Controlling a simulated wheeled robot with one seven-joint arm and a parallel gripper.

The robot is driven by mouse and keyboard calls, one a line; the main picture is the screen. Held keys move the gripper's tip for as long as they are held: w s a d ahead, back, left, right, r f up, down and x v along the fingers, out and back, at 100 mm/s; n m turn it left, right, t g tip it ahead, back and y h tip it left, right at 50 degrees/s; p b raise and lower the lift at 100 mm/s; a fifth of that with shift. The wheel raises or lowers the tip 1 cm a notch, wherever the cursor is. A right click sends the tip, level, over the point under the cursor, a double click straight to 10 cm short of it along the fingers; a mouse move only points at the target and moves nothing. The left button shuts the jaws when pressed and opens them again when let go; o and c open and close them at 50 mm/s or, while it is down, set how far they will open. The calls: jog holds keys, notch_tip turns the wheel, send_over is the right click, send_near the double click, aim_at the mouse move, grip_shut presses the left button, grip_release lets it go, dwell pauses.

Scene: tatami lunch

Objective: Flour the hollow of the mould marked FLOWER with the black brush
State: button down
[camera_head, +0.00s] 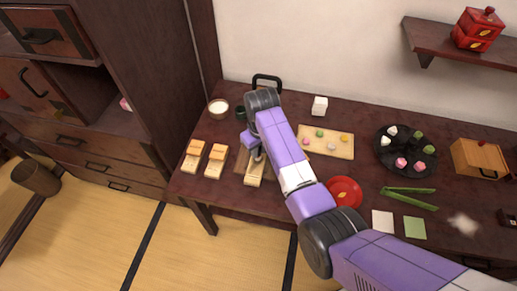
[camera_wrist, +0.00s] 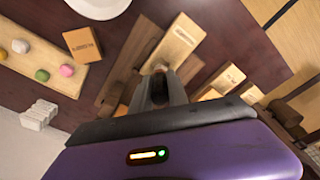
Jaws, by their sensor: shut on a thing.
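My gripper (camera_head: 258,157) is shut on a slim thing, apparently the black brush; its small pale tip (camera_wrist: 158,68) shows between the fingers in the wrist view (camera_wrist: 160,88). The brush's handle is mostly hidden. The gripper is over a pale wooden mould (camera_head: 254,173) on a brown board (camera_head: 240,160). In the wrist view this mould (camera_wrist: 178,38) lies just beyond the tip, with dark lettering too small to read. I cannot tell whether the tip touches it. Two more pale moulds, one on the left (camera_head: 190,164) and one nearer (camera_head: 213,168), have orange parts at their far ends.
A bowl of white powder (camera_head: 218,107) and a dark green cup (camera_head: 240,113) stand behind the moulds. A sweets board (camera_head: 340,150), red plate (camera_head: 345,190) and black round tray (camera_head: 405,172) are to the right. The arm hides part of the table. A wall is behind.

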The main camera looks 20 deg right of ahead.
jog(key=shift+f+b, duration=0.45)
jog(key=shift+f, duration=0.5)
dwell(0.4)
jog(key=shift+s+d+r+p, duration=0.1)
jog(key=shift+d+p, duration=0.05)
jog(key=shift+p, duration=0.2)
jog(key=shift+w+a, duration=0.2)
jog(key=shift+a, duration=0.1)
dwell(0.3)
jog(key=shift+d, duration=0.25)
jog(key=shift+s+a+p, duration=0.25)
jog(key=shift+p, duration=0.35)
jog(key=shift+d, duration=0.3)
jog(key=shift+w+a, duration=0.25)
jog(key=shift+a, duration=0.1)
jog(key=shift+d, duration=0.3)
dwell(0.4)
jog(key=shift+s+a+p, duration=0.25)
jog(key=shift+p, duration=0.35)
